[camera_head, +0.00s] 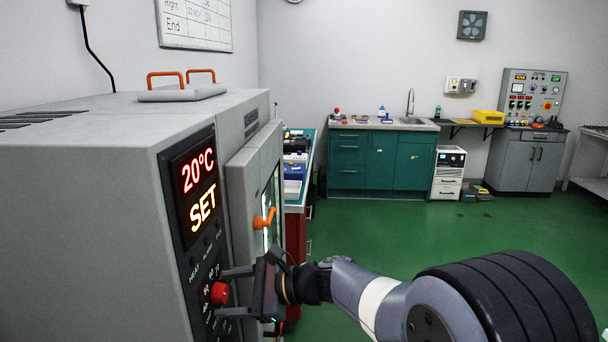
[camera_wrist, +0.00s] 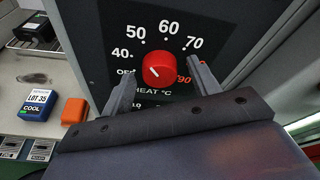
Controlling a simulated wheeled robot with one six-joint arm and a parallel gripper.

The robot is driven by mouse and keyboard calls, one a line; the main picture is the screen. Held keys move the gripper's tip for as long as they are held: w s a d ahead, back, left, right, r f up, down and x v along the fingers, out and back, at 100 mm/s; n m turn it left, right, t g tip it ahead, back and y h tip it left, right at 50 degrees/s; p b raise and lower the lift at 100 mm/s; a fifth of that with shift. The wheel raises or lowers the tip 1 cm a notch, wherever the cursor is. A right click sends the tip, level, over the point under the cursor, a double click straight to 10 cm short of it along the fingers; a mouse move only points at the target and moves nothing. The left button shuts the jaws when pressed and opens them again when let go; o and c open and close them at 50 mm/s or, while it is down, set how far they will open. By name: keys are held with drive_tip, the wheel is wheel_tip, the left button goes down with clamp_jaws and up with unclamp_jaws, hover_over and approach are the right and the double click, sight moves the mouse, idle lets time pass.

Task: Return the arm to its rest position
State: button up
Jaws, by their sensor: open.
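My gripper (camera_head: 230,292) is at the front of the grey oven-like cabinet (camera_head: 90,190). Its jaws are open, one finger on each side of a red heat knob (camera_head: 220,293). In the wrist view, the red knob (camera_wrist: 159,69) sits between the two fingertips (camera_wrist: 162,78), with gaps showing; whether either finger touches it I cannot tell. The dial reads 40, 50, 60, 70 and a red 90, with OFF at the left. The display (camera_head: 199,190) shows 20°C and SET. My arm reaches in from the lower right.
The cabinet door (camera_head: 246,195) with an orange handle (camera_head: 264,218) is close to my gripper. A blue LOT 35 COOL block (camera_wrist: 38,105) and an orange block (camera_wrist: 74,111) show left in the wrist view. Green floor (camera_head: 400,235) is open beyond; teal cupboards (camera_head: 380,160) stand behind.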

drive_tip(key=n+b, duration=0.1)
drive_tip(key=b, duration=0.1)
drive_tip(key=n+t+b, duration=0.1)
drive_tip(key=b, duration=0.2)
drive_tip(key=n+b, duration=0.2)
drive_tip(key=shift+s+f+t, duration=0.15)
drive_tip(key=shift+f+t, duration=0.15)
drive_tip(key=shift+t, duration=0.1)
drive_tip(key=shift+d+r+n+b, duration=0.1)
drive_tip(key=shift+n+b, duration=0.2)
drive_tip(key=shift+b, duration=0.25)
drive_tip(key=v, duration=0.4)
drive_tip(key=shift+r, duration=0.1)
drive_tip(key=shift+s+d+r, duration=0.1)
drive_tip(key=shift+s+d, duration=0.1)
drive_tip(key=shift+d, duration=0.45)
